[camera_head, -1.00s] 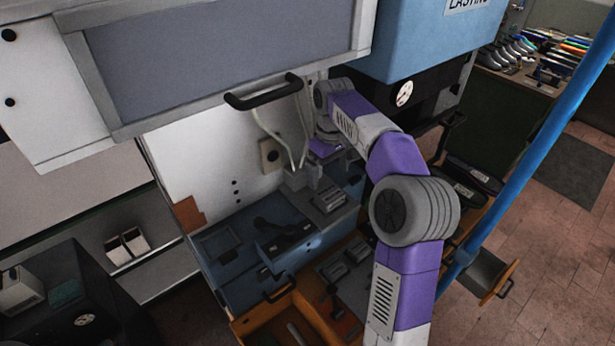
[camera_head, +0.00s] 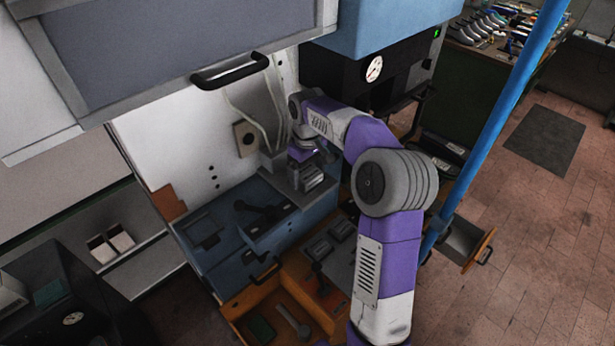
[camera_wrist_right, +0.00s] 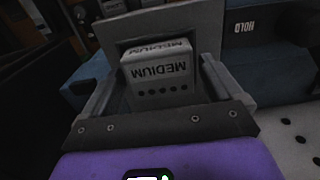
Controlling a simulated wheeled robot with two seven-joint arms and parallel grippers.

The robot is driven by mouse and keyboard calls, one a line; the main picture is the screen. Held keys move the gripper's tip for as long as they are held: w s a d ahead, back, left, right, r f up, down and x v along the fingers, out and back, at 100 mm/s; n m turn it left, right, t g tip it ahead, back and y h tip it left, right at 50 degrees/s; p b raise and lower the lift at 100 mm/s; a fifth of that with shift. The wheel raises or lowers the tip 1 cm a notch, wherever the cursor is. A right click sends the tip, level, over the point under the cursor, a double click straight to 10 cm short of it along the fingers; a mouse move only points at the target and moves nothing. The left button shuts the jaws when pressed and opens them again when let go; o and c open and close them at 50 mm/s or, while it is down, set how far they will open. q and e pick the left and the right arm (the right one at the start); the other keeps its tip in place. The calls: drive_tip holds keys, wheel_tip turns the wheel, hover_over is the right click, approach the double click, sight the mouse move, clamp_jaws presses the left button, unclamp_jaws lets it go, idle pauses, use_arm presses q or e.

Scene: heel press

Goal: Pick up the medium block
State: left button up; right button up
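The medium block is a grey block marked MEDIUM, with a row of dark dots. In the right wrist view the medium block (camera_wrist_right: 160,74) lies between the two fingers of my right gripper (camera_wrist_right: 157,62), its lettering upside down. Dark gaps show between the block and the fingers, so the gripper looks open around it. In the head view my right gripper (camera_head: 302,156) is low at the press, just above a grey ridged block (camera_head: 313,181) on the blue machine bed. The fingertips are too small there to make out. My left gripper is not in view.
The blue press bed (camera_head: 225,262) carries a black lever (camera_head: 262,211). Similar grey blocks (camera_head: 318,249) sit on a tray to its front right. An orange drawer (camera_head: 240,306) stands open below. A black handle (camera_head: 230,72) hangs above, left of my arm.

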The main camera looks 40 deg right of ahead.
drive_tip(key=shift+r, duration=0.1)
drive_tip(key=c, duration=1.2)
drive_tip(key=shift+o, duration=0.2)
